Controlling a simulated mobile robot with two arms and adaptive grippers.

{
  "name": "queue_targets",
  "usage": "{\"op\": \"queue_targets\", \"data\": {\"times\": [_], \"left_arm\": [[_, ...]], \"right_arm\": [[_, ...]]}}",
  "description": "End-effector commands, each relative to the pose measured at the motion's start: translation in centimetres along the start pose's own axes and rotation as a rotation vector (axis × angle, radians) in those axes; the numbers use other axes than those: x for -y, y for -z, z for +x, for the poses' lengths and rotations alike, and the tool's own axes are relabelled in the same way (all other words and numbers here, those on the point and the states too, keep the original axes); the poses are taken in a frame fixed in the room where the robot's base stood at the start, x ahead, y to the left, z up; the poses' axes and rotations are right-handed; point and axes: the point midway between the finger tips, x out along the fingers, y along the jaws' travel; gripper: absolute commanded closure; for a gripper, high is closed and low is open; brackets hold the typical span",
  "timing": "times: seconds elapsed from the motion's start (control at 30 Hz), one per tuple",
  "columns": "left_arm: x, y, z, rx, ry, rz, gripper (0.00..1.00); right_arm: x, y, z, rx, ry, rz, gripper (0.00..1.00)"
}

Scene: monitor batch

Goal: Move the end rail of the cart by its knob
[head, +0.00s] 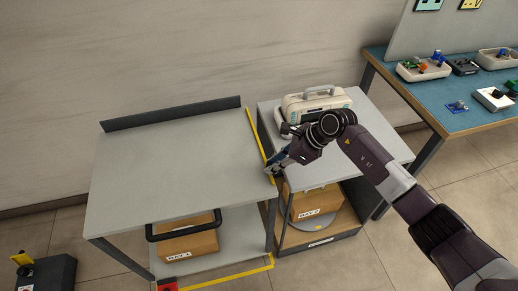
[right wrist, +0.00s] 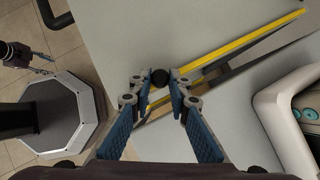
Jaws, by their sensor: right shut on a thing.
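The cart (head: 150,170) has a grey top and stands left of centre in the head view. Its yellow end rail (head: 257,135) runs along the right end of the top; it also shows in the right wrist view (right wrist: 245,45). The black round knob (right wrist: 160,76) sits at the near end of the rail. My right gripper (head: 270,171) is shut on the knob, with a blue-padded finger on each side of it in the right wrist view (right wrist: 161,82). My left gripper (right wrist: 42,61) shows small at the upper left of the right wrist view, fingers apart and empty.
A grey stand (head: 375,135) close on the right bears a pale device with a handle (head: 318,108). Cardboard boxes sit on the lower shelves of the cart (head: 190,243) and stand (head: 315,203). A blue-topped bench (head: 440,105) with trays is far right. The cart top is bare.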

Motion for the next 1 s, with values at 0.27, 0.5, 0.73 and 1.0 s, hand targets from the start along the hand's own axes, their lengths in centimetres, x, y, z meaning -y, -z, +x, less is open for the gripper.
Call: {"op": "queue_targets", "data": {"times": [0.27,0.5,0.73,1.0], "left_arm": [[0.0,0.1,-0.9,0.000,0.000,0.000,0.60],[0.0,0.1,-1.6,0.000,0.000,0.000,0.60],[0.0,0.2,-2.2,0.000,0.000,0.000,0.60],[0.0,0.2,-2.5,0.000,0.000,0.000,0.60]], "right_arm": [[0.1,-1.0,-1.4,0.001,0.003,-0.002,1.00],[0.1,-1.7,-2.4,0.001,0.003,-0.003,1.00],[0.1,-2.4,-3.4,0.002,0.003,-0.002,1.00],[0.1,-2.7,-3.9,0.002,0.003,-0.002,1.00]]}}
